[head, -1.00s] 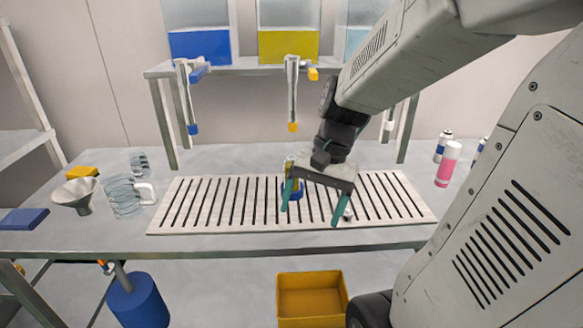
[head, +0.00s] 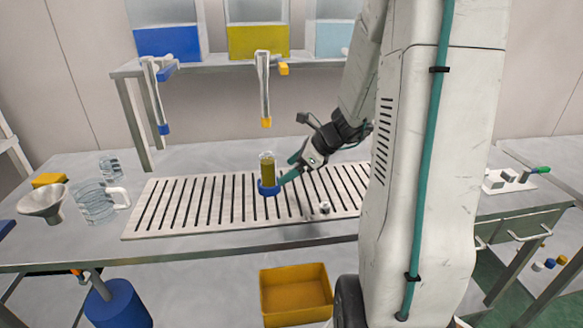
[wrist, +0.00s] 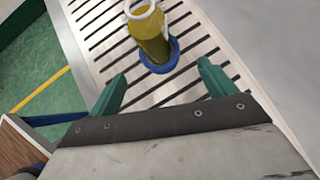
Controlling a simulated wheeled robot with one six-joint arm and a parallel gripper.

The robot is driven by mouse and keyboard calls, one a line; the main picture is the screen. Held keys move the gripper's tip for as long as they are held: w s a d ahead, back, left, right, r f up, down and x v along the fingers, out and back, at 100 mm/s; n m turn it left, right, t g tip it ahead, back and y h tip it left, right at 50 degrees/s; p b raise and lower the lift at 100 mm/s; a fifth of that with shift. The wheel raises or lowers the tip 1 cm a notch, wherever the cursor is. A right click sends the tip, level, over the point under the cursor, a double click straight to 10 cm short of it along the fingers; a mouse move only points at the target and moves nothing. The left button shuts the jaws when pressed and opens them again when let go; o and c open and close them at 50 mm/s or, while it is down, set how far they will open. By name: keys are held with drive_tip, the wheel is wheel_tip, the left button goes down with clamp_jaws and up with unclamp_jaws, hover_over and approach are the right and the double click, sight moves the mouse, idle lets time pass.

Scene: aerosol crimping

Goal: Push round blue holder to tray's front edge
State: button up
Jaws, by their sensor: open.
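The round blue holder (head: 269,189) sits on the slatted tray (head: 150,222), around the foot of an upright clear container of yellow liquid (head: 267,172). In the head view they are near the middle of the tray, back from its front edge. My gripper (head: 287,170) is at their right, tilted low, with its green fingers pointing left at the holder. In the wrist view the blue holder (wrist: 174,52) lies just beyond and between the spread fingertips (wrist: 160,72). Nothing is gripped. Whether a finger touches the holder I cannot tell.
A small pale part (head: 324,207) lies on the tray to the right. A yellow-tipped dispensing tap (head: 265,100) hangs above the tray. A funnel (head: 42,203) and a clear jug (head: 97,203) stand at the left. A yellow bin (head: 296,293) is below the table.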

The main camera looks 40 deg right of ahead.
sight(276, 179)
drive_tip(key=shift+x, duration=3.85)
drive_tip(key=shift+a, duration=0.1)
drive_tip(key=c, duration=1.1)
